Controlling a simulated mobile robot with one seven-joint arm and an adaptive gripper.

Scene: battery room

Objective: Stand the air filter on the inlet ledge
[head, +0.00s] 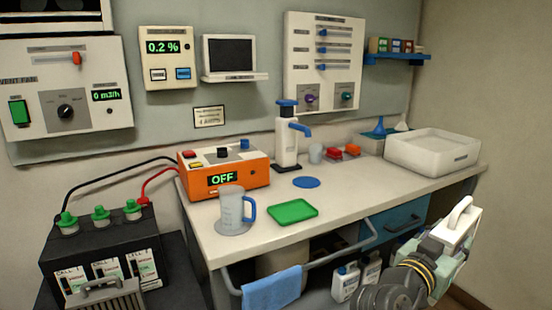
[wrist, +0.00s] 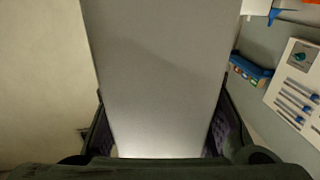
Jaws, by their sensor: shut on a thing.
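My gripper (wrist: 160,138) is shut on a flat, pale grey-white panel, which I take to be the air filter (wrist: 160,70). The panel fills the middle of the wrist view, with a dark finger on each side. In the head view my gripper (head: 446,250) is at the lower right, and the white held piece (head: 456,228) has a loop handle on top. It is held clear in front of the bench's right end. The likely inlet, a dark framed opening (head: 229,53), is on the wall with a white ledge (head: 236,78) below it. The ledge is empty.
The bench (head: 350,203) holds an orange power unit (head: 236,170), jug (head: 231,208), green tray (head: 292,211), pump dispenser (head: 287,140) and white basin (head: 440,155). A ribbed grey piece with a handle (head: 104,300) is by the batteries at lower left. A blue shelf (head: 398,58) juts from the wall.

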